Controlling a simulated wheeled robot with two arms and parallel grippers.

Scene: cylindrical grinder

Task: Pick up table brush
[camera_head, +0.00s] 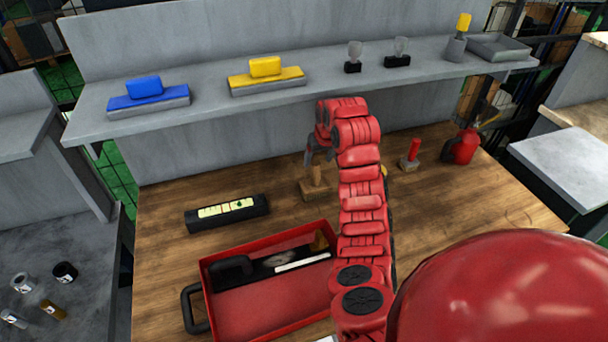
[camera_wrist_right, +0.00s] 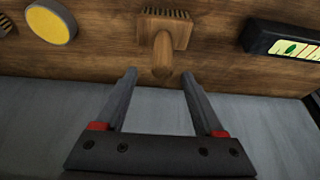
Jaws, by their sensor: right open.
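The table brush (camera_head: 316,187) is wooden, with a block-shaped head and an upright handle, and stands on the wooden table near the back wall. In the right wrist view the brush (camera_wrist_right: 164,32) shows its bristle edge at the top, and its handle points toward my fingers. My right gripper (camera_head: 318,157) is above the brush, partly hidden by its own arm in the head view. In the right wrist view the right gripper (camera_wrist_right: 159,74) is open and empty, with the handle end just ahead of and between the fingertips. My left gripper is not in view.
A red tray (camera_head: 207,300) with tools sits in front, left of my arm. A black box (camera_head: 227,212) lies left of the brush. A red-handled tool (camera_head: 412,155) and red bottle (camera_head: 463,147) stand right. A grey shelf (camera_head: 205,106) overhangs the table's back.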

